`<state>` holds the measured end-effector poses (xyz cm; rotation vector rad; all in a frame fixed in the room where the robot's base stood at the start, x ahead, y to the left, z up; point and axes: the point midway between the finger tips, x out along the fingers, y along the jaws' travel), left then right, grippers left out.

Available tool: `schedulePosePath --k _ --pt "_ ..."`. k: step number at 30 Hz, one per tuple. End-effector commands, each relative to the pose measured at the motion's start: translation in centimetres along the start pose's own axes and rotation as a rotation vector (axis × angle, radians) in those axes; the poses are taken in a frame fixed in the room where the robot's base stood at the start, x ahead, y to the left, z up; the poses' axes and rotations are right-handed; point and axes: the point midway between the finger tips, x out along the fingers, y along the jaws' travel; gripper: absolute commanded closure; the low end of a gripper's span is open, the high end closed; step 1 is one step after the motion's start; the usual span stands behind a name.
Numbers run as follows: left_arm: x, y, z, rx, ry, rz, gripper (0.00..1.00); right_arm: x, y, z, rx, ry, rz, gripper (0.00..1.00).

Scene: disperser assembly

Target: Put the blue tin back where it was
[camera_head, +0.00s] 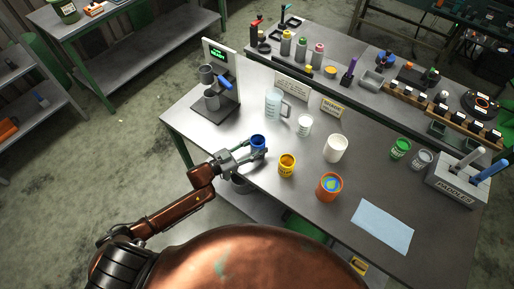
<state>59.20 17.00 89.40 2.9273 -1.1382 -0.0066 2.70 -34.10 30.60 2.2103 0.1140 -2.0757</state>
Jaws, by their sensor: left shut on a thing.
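The blue tin (258,142) is near the left front edge of the metal table, upright as far as I can see. My left gripper (254,153) reaches in from the left and is shut on it, with the fingers low around its sides. I cannot tell whether the tin's bottom touches the table. A yellow tin (287,166) stands to its right. A green tin (401,148) and a grey tin (422,160) stand side by side farther right, with bare table to their left. My right gripper is not in view.
An orange pot (329,187) with swirled colours, a white container (335,149), a white cup (304,126) and a clear jug (273,105) occupy the middle. The disperser stand (226,75) is back left. A paddle holder (458,182) and pale blue sheet (383,227) are at right.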

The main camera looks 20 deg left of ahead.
Motion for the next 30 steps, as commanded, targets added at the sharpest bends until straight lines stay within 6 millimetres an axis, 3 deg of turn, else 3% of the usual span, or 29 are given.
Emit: schedulePosePath --k 3,13,14,21,30 --pt "0.02 -0.03 1.05 0.001 0.001 0.000 0.93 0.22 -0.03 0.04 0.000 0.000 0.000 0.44" --pt "0.00 -0.02 1.34 0.001 0.001 0.000 0.93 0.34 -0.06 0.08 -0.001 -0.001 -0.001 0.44" --pt "-0.01 -0.02 1.40 0.001 0.001 0.000 0.60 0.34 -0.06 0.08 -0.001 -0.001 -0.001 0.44" --pt "-0.01 -0.02 1.31 0.002 0.001 0.000 0.44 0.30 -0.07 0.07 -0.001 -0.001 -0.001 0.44" --pt "-0.02 -0.02 1.12 0.002 0.001 0.000 0.44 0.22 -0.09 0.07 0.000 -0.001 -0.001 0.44"
